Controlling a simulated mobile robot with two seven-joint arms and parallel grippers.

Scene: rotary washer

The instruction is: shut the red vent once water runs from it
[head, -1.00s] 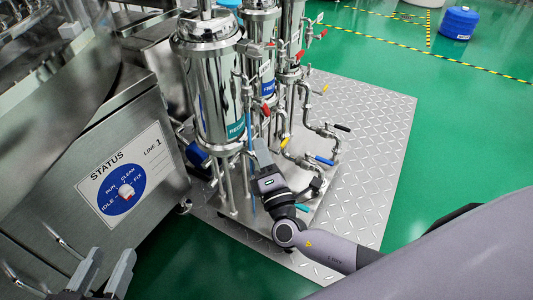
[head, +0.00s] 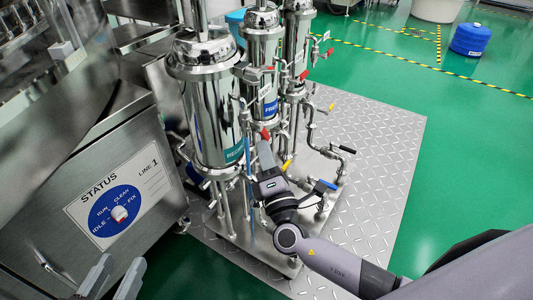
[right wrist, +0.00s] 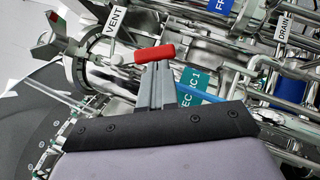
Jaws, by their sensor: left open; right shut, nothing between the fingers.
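The red vent handle (right wrist: 155,53) lies crosswise in front of my right gripper (right wrist: 157,68) in the right wrist view, by a VENT label (right wrist: 116,22). In the head view the red handle (head: 265,133) is just above the tip of my right gripper (head: 264,145). The gripper is shut and empty; its fingertips are at or very near the handle, and I cannot tell if they touch. A thin blue streak (head: 251,200) runs down beside the nearest filter housing (head: 211,105); I cannot tell if it is water or a tube. My left gripper (head: 112,280) is open and empty.
More steel housings (head: 262,55) stand behind, with pipes and a yellow handle (head: 286,165) close to my right arm. A blue handle (head: 326,184) and a black handle (head: 347,149) are to the right. A machine cabinet with a status dial (head: 120,213) is at left.

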